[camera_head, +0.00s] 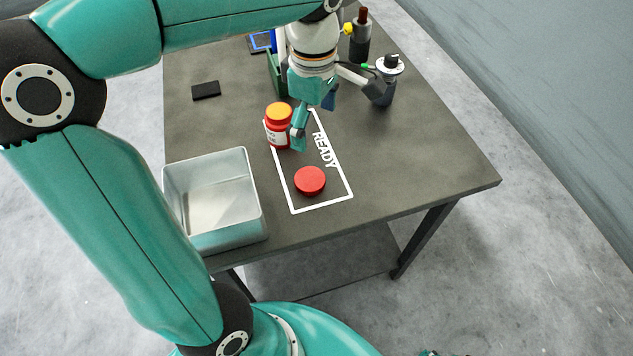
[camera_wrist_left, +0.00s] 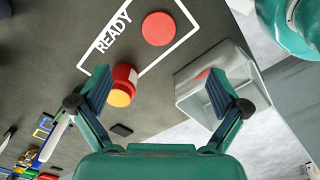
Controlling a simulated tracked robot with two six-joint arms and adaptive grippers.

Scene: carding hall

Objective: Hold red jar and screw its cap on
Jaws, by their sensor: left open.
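The red jar (camera_head: 278,128) stands upright on the table, with a white label and an orange-yellow top. In the left wrist view the jar (camera_wrist_left: 124,78) shows between the fingers, closer to the left one. The red round cap (camera_head: 310,181) lies flat inside the white READY outline, apart from the jar; it also shows in the left wrist view (camera_wrist_left: 158,28). My left gripper (camera_head: 313,120) is open and empty, pointing down, just beside the jar in the head view. I cannot tell whether a finger touches the jar. My right gripper is not in view.
A metal bin (camera_head: 213,202) stands at the table's front left corner. A small black block (camera_head: 206,90) lies behind it. Dark cylindrical items (camera_head: 360,38) stand at the back right. The table's right side (camera_head: 430,160) is clear. The READY outline (camera_head: 321,204) is marked on the tabletop.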

